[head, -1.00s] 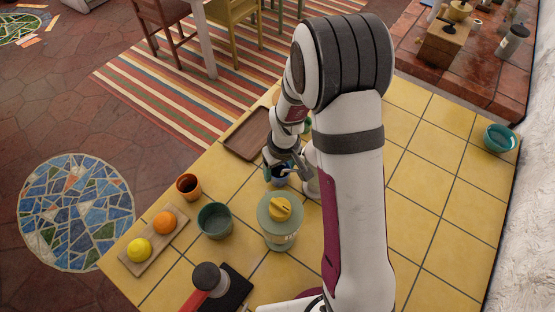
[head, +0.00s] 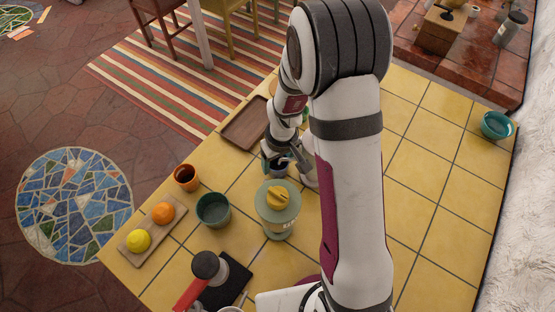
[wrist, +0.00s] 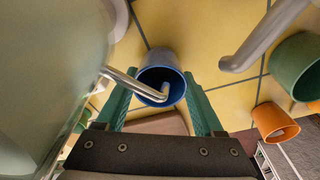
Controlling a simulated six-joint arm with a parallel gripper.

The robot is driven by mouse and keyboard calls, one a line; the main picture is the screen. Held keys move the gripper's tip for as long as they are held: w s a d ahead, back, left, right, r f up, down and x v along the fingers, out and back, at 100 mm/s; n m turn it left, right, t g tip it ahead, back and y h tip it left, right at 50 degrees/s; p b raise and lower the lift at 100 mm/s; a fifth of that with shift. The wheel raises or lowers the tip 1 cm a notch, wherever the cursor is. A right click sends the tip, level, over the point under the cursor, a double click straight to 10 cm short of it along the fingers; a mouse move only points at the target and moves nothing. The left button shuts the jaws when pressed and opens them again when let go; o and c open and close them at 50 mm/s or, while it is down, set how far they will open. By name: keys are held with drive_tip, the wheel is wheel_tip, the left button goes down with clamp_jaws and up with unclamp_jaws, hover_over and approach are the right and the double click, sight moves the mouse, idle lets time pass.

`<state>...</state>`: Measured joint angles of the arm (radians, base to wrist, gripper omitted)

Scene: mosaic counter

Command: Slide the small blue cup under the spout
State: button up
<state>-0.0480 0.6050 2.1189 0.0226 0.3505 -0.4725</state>
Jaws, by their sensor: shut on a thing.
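The small blue cup (wrist: 178,72) stands between the two green fingers of my gripper (wrist: 160,88), which is shut on it. In the wrist view a bent metal spout (wrist: 135,86) comes in from the left, and its tip overlaps the cup's mouth. The height of the tip above the rim is hard to tell. In the head view my gripper (head: 275,158) and the cup (head: 279,171) are small and partly hidden, just behind the pale green canister with a yellow knob (head: 278,208).
A second metal spout (wrist: 262,38) is at the wrist view's upper right, near a green cup (wrist: 290,68) and an orange cup (wrist: 275,122). A brown tray (head: 240,125), terracotta cup (head: 186,178) and teal pot (head: 213,212) are around my gripper. Counter on the right is largely clear.

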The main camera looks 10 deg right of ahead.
drive_tip(key=o, duration=1.5)
drive_tip(key=shift+c, duration=0.2)
wheel_tip(320, 180, up, 7)
drive_tip(key=s+r+m, duration=0.1)
drive_tip(key=s+r, duration=0.3)
drive_tip(key=s+a+r+m+y, duration=0.1)
drive_tip(key=s+r+m, duration=0.1)
drive_tip(key=s+r, duration=0.2)
drive_tip(key=s+r+m, duration=0.2)
drive_tip(key=s+r, duration=0.2)
drive_tip(key=shift+a+r, duration=0.2)
drive_tip(key=s+m+g, duration=0.1)
drive_tip(key=s+m, duration=0.3)
drive_tip(key=s, duration=0.7)
drive_tip(key=shift+s+d+g, duration=0.2)
drive_tip(key=shift+d+g, duration=0.05)
drive_tip(key=shift+g, duration=0.05)
